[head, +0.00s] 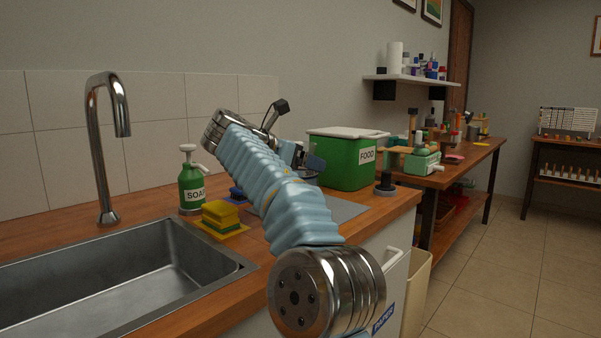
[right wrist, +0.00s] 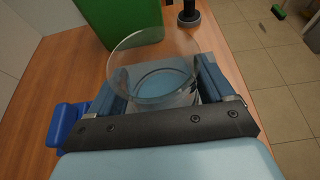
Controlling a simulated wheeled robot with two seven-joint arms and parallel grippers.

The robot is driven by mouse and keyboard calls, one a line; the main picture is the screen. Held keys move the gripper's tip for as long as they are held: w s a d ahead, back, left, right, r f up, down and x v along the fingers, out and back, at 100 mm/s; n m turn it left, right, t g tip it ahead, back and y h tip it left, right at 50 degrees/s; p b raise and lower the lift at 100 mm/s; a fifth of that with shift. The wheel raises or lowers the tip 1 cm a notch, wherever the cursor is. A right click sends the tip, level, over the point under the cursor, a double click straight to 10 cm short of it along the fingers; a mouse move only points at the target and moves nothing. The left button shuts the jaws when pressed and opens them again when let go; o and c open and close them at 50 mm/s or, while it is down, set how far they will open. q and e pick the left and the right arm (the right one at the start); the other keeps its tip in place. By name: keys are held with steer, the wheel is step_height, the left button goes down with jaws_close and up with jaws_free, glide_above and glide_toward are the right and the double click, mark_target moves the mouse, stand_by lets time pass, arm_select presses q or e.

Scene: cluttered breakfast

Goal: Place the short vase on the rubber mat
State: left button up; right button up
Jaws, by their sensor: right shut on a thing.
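The short vase (right wrist: 150,52) is a clear glass vessel with a wide round rim, seen from above in the right wrist view. My right gripper (right wrist: 165,98) is shut on it, with a blue finger on either side of the glass. In the head view my right arm crosses the counter and mostly hides the vase. A flat grey sheet, which looks like the rubber mat (head: 347,210), lies on the wooden counter beside and partly behind my arm. Whether the vase touches the mat is hidden. My left gripper is not in view.
A green FOOD bin (head: 345,160) stands just behind the gripper. A dark round-based object (head: 385,185) stands right of it near the counter edge. A soap bottle (head: 191,185), a yellow-green sponge (head: 222,214) and the sink (head: 130,290) lie left. A blue sponge (right wrist: 66,124) is close beside the gripper.

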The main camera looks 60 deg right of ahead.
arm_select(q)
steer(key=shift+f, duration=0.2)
arm_select(e)
steer(key=shift+f, duration=0.25)
steer(key=shift+f, duration=0.2)
steer(key=o, duration=1.6)
steer(key=shift+o, duration=0.2)
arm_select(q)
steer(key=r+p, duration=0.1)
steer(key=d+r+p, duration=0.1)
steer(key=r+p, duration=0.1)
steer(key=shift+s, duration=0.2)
arm_select(e)
steer(key=v, duration=1.2)
steer(key=shift+a+r, duration=0.1)
steer(key=shift+r, duration=0.05)
